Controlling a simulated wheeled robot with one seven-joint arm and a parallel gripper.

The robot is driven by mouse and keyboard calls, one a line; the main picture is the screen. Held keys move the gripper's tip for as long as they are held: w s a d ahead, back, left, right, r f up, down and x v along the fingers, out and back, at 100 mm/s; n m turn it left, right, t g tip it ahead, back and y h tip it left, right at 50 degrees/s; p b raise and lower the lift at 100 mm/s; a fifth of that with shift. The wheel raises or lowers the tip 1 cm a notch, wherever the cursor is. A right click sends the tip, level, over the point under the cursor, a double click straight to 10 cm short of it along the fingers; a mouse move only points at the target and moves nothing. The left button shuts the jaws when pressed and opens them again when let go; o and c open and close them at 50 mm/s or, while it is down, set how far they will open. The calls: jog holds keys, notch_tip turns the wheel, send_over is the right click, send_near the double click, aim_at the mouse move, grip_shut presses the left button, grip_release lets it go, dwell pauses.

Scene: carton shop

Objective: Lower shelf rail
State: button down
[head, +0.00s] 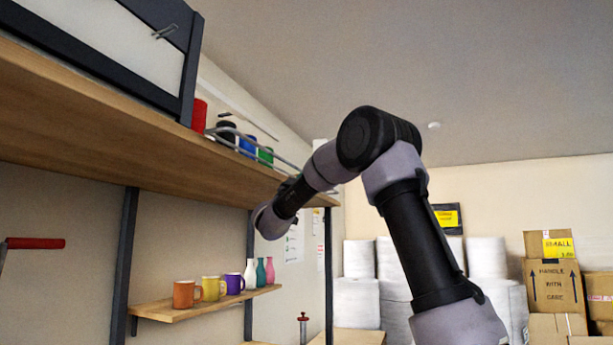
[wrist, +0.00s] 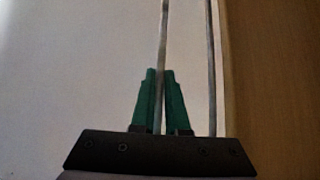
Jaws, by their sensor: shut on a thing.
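The shelf rail (head: 284,160) is a thin grey metal bar along the front of the upper wooden shelf (head: 110,130). In the wrist view the rail (wrist: 163,35) runs between the two green fingers of my gripper (wrist: 160,75), which are shut on it. A second thin bar (wrist: 213,60) runs beside it, just right of the fingers. In the head view my arm reaches up to the far end of the shelf, and its bent links hide the fingers.
Red, black, blue and green containers (head: 247,146) stand behind the rail. A dark-framed case (head: 185,75) is on the same shelf. A lower shelf (head: 165,312) holds mugs and small vases. White rolls (head: 360,270) and cartons (head: 553,285) stand at the back right.

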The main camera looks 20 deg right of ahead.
jog(key=c, duration=0.9)
grip_release()
jog(key=shift+f, duration=0.1)
jog(key=v, duration=1)
jog(key=shift+s+a+f, duration=0.15)
jog(key=shift+f, duration=0.1)
